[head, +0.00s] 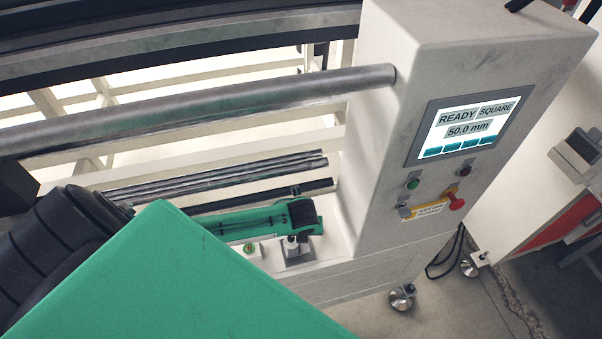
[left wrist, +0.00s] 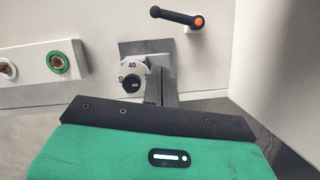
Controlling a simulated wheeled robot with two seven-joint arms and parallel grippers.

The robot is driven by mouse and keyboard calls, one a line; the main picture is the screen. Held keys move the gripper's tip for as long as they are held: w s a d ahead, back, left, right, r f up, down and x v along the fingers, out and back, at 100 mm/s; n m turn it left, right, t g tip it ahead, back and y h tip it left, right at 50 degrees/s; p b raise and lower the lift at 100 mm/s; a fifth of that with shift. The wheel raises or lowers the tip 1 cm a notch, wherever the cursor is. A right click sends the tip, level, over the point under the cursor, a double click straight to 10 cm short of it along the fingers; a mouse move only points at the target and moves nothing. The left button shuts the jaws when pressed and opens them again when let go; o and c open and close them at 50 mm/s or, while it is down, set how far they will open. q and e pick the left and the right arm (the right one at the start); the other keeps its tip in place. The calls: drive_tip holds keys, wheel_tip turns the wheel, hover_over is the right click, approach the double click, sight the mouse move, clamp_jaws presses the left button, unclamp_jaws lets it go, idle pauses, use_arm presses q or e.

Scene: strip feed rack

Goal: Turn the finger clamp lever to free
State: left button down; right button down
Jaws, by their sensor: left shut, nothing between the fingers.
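The clamp lever appears in the left wrist view as a black handle with an orange-capped end (left wrist: 178,17), mounted on the pale machine wall at the top. It lies nearly sideways, tilted slightly. I cannot pick it out clearly in the head view. My left gripper (head: 304,218), a green body with a black end, is over the front ledge of the rack beside the control cabinet. It is shut and empty. In the left wrist view its body fills the bottom, below and apart from the lever. My right gripper is not in view.
A white dial (left wrist: 131,77) marked 40 sits below the lever, close to my gripper. A green-ringed button (left wrist: 58,62) is to its left. The control cabinet (head: 375,110) has a screen (head: 468,124) reading READY, SQUARE, 50.0 mm. A long grey roller (head: 220,105) crosses behind.

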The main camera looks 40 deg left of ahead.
use_arm(q)
drive_tip(key=x, duration=0.4)
drive_tip(key=shift+f+p, duration=0.3)
drive_tip(key=shift+w+a+f+p, duration=0.25)
drive_tip(key=shift+w+a, duration=0.2)
drive_tip(key=shift+w, duration=0.15)
drive_tip(key=shift+w+a+f+p, duration=0.25)
drive_tip(key=shift+w+a, duration=0.2)
drive_tip(key=shift+w, duration=0.15)
drive_tip(key=shift+w+a+f, duration=0.15)
drive_tip(key=shift+w+a, duration=0.2)
drive_tip(key=shift+w, duration=0.15)
drive_tip(key=shift+w+a+m, duration=0.2)
drive_tip(key=shift+a+m, duration=0.15)
drive_tip(key=shift+m, duration=0.35)
drive_tip(key=shift+w+a+m+h, duration=0.3)
drive_tip(key=shift+a+m+h, duration=0.1)
drive_tip(key=shift+m, duration=0.5)
drive_tip(key=shift+w+a, duration=0.4)
drive_tip(key=shift+w, duration=0.1)
